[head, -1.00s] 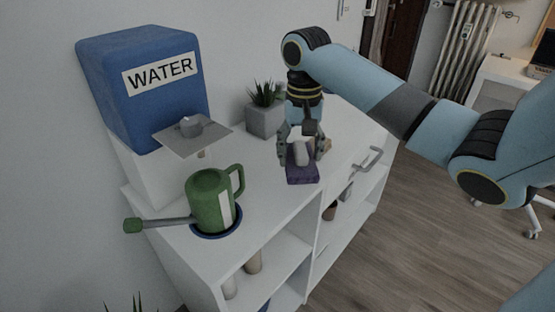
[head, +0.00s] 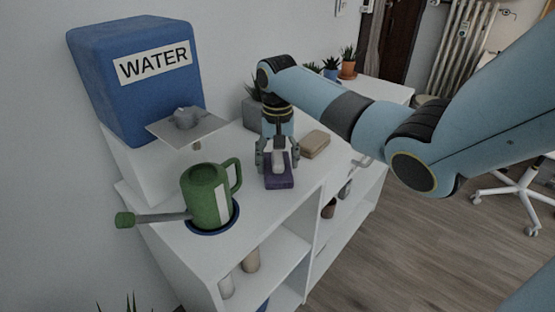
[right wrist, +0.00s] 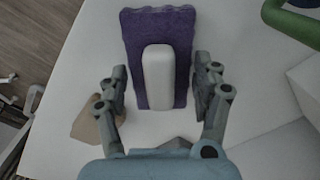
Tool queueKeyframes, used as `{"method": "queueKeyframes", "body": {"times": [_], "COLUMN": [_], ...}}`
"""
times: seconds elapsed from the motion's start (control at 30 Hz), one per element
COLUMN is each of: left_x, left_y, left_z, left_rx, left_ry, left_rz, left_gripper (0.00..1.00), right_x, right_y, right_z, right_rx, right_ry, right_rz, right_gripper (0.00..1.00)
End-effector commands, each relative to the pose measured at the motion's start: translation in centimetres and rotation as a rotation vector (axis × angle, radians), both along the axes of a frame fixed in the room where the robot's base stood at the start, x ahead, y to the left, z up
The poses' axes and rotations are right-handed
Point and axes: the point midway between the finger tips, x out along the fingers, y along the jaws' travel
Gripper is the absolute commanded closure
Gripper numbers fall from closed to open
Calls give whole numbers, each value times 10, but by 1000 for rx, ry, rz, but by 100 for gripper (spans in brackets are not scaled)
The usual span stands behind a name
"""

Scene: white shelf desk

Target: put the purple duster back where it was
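The purple duster (head: 281,184) has a purple pad and a white handle, and it appears to lie flat on the white desk top. It also shows in the right wrist view (right wrist: 158,22), with its white handle (right wrist: 158,78) pointing toward my wrist. My right gripper (head: 277,160) is over the duster. In the right wrist view my right gripper (right wrist: 161,88) is open, one finger on each side of the handle, with a visible gap on both sides. My left gripper is not in view.
A tan block (head: 315,144) lies right of the gripper. A green watering can (head: 208,197) stands to the left, before the blue water tank (head: 135,75). A grey plant pot (head: 253,113) is behind the arm. The desk's front edge is close to the duster.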

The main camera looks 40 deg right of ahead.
Motion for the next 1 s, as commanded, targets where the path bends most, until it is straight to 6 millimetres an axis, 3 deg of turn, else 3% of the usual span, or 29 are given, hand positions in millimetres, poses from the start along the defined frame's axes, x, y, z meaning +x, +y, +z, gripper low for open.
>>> {"method": "queueKeyframes", "body": {"times": [0.1, 0.47, 0.8, 1.0], "left_x": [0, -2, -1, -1], "left_y": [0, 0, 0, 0], "left_z": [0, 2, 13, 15], "left_rx": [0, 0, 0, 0], "left_ry": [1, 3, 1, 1], "left_rz": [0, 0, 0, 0], "left_gripper": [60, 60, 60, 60], "right_x": [0, 1, 1, 1], "right_y": [0, -1, -1, -1], "right_z": [0, 8, 78, 111], "right_rx": [0, -1, -2, -1], "right_ry": [0, -2, -4, -3], "right_rz": [0, 0, 0, 0], "right_gripper": [17, 17, 17, 17]}}
